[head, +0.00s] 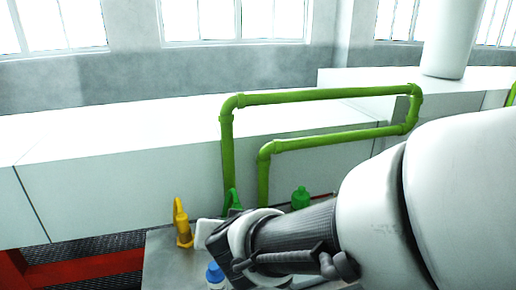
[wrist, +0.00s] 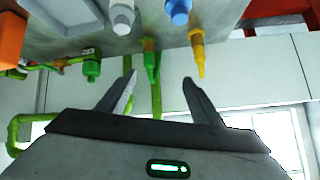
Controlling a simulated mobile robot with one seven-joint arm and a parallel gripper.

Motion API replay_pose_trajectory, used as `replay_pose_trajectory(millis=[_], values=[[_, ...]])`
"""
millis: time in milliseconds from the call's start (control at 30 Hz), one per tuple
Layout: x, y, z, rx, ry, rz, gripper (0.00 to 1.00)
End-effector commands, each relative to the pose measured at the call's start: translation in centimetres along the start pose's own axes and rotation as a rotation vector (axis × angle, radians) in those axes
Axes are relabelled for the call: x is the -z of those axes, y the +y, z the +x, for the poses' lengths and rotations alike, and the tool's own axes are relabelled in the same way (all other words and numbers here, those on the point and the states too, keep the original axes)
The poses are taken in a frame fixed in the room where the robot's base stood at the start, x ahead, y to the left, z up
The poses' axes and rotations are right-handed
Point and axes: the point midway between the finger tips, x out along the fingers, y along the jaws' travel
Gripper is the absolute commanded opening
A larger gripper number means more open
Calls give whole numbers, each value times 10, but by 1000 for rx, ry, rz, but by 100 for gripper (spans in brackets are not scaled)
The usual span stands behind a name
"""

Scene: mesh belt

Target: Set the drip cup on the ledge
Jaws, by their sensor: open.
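I cannot tell for certain which object is the drip cup. A white, cup-like piece (wrist: 122,16) stands on the grey worktop (wrist: 215,22) in the wrist view, beside a blue-capped bottle (wrist: 178,12). My gripper (wrist: 160,79) is open, with nothing visible held between its fingers. A green spouted bottle (wrist: 151,60) shows beyond the gap, and a yellow spouted bottle (wrist: 197,50) shows past the right finger. In the head view my arm's end hides part of the worktop (head: 160,262). A long white ledge-like surface (head: 120,125) runs behind it; I cannot tell whether it is the named ledge.
Green pipes (head: 320,96) rise behind the worktop. A green bottle (head: 300,198) stands right of my wrist, and the yellow bottle (head: 182,224) stands left. An orange block (wrist: 10,40) and a shallow grey tray (wrist: 65,12) are in the wrist view. A red beam (head: 85,268) lies lower left.

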Motion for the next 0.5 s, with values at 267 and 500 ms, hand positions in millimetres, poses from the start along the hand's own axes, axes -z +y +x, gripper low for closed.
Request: replay_pose_trajectory(millis=[267,500], values=[[-53,36,12,-233,-73,-40,60],[-53,43,30,-244,-78,-41,60]])
